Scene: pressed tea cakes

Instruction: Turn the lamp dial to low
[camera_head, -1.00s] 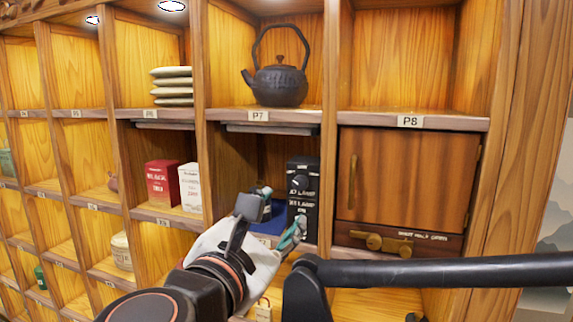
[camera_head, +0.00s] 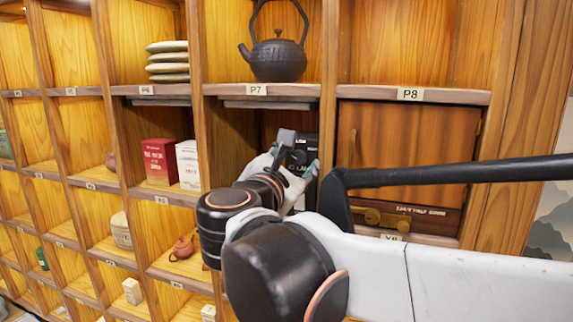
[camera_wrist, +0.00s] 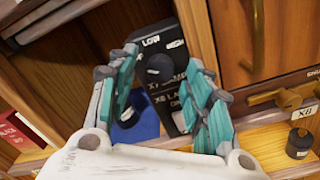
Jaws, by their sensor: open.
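The lamp panel is a black box (camera_head: 306,146) in the cubby under the P7 label; my gripper (camera_head: 290,160) and arm hide much of it in the head view. In the wrist view the black panel (camera_wrist: 178,30) carries a round black dial (camera_wrist: 160,67) with LOW to its upper left and HIGH to its upper right. Lamp lettering is below the dial. My gripper (camera_wrist: 162,62) is open, with one teal-padded finger on each side of the dial. I cannot tell whether the fingers touch it, nor where the dial points.
A wooden cabinet door (camera_head: 395,145) with a brass latch (camera_head: 385,218) below it is right of the panel. A blue object (camera_wrist: 135,122) lies beside the panel's lower left. Red (camera_head: 160,161) and white (camera_head: 188,164) boxes stand left. A dark teapot (camera_head: 277,58) is above.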

